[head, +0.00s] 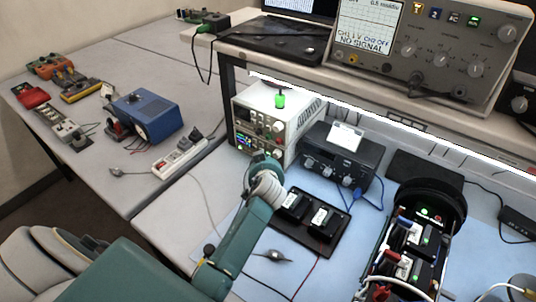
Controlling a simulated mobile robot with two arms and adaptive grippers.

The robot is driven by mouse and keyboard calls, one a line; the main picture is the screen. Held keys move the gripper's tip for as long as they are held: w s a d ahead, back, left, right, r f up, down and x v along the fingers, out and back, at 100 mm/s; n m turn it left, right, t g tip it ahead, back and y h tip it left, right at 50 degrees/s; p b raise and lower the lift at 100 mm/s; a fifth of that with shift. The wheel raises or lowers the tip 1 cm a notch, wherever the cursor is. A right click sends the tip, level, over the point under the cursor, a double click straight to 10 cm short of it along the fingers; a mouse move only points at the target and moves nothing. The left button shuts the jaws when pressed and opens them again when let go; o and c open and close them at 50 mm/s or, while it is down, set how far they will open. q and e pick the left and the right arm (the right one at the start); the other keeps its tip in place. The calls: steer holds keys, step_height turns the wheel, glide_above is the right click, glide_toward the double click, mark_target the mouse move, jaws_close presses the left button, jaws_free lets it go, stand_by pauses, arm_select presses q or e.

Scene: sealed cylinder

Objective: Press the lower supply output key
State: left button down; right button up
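The supply (297,126) is a pale box under the shelf, with its front panel facing left of centre. The panel carries knobs and small lit displays, one above the other. The keys are too small to tell apart, and the lower output key cannot be made out. My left arm reaches up from the bottom left. Its wrist end is in front of the lower part of the supply's panel and covers some of it. The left gripper's fingers are hidden behind the wrist or too small to tell, so contact with the panel cannot be judged. My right gripper is not in view.
A black instrument (341,160) stands right of the supply. A black tray (310,251) with two modules lies in front. An open black cylinder (429,194) holding electronics stands at the right. An oscilloscope (425,50) sits on the shelf above. Loose cables cross the blue mat (215,186).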

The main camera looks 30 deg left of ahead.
arm_select(q)
steer(key=shift+s, duration=0.55)
steer(key=shift+s+p, duration=0.55)
steer(key=shift+p, duration=0.05)
steer(key=s+p, duration=0.1)
steer(key=s, duration=0.1)
steer(key=shift+s+a+r, duration=0.1)
steer(key=shift+s+a, duration=0.05)
steer(key=shift+s, duration=0.75)
